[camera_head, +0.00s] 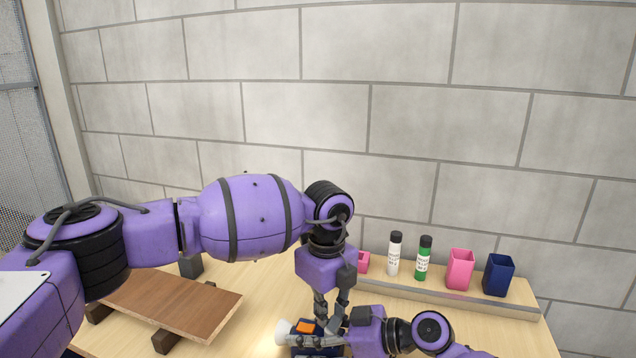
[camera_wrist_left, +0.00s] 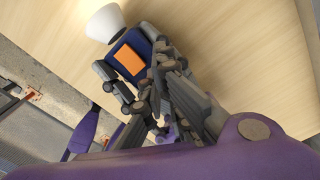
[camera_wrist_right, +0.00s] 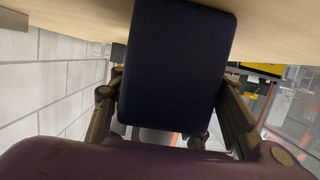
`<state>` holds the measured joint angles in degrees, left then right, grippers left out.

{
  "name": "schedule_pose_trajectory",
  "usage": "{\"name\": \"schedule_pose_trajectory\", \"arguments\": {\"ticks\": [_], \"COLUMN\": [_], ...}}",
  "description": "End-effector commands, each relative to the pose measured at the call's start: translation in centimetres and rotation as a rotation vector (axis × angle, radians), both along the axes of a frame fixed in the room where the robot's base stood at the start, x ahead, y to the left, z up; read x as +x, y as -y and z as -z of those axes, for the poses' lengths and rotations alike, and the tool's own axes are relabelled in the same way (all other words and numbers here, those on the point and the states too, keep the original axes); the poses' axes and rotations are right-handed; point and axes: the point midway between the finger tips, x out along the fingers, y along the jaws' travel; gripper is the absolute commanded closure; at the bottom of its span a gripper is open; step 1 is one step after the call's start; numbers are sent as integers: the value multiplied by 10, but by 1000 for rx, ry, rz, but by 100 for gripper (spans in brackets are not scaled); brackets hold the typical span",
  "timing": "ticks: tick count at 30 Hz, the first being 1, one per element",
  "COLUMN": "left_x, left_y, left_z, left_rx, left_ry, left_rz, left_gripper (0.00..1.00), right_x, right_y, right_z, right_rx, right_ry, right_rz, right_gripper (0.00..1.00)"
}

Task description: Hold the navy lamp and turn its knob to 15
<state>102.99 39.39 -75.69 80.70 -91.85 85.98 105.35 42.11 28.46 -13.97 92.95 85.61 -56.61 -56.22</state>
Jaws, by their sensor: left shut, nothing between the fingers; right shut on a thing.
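The navy lamp (camera_head: 318,351) is at the bottom of the head view, mostly hidden behind my grippers. It has a white flared head and an orange patch, both also clear in the left wrist view (camera_wrist_left: 128,58). My right gripper (camera_wrist_right: 170,88) is shut on the lamp, its fingers along both sides of the navy body, which fills the middle of the right wrist view. My left gripper (camera_head: 325,318) is shut and empty, pointing down close over the lamp. I cannot make out the knob or its setting; the left fingers cover part of the lamp.
A brown board (camera_head: 170,303) rests on dark supports at left. A raised ledge (camera_head: 460,300) at the back holds a white bottle (camera_head: 394,256), a green bottle (camera_head: 423,260), a pink cup (camera_head: 460,270) and a navy cup (camera_head: 498,276). Bare table (camera_head: 255,295) lies between board and lamp.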

Motion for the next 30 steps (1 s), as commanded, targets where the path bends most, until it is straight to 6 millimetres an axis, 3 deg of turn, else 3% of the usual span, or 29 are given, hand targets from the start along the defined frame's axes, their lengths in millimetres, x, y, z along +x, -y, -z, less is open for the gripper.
{"name": "schedule_pose_trajectory", "arguments": {"ticks": [19, 30], "left_x": [8, 9], "left_y": [-3, -3], "left_z": [-4, -43], "left_rx": [-3, -4], "left_ry": [4, 6], "left_rz": [0, -1], "left_gripper": [100, 100], "right_x": [0, 0], "right_y": [0, 0], "right_z": [1, 1], "right_rx": [-2, -2], "right_ry": [2, 1], "right_rz": [0, 1], "right_gripper": [88, 88]}}
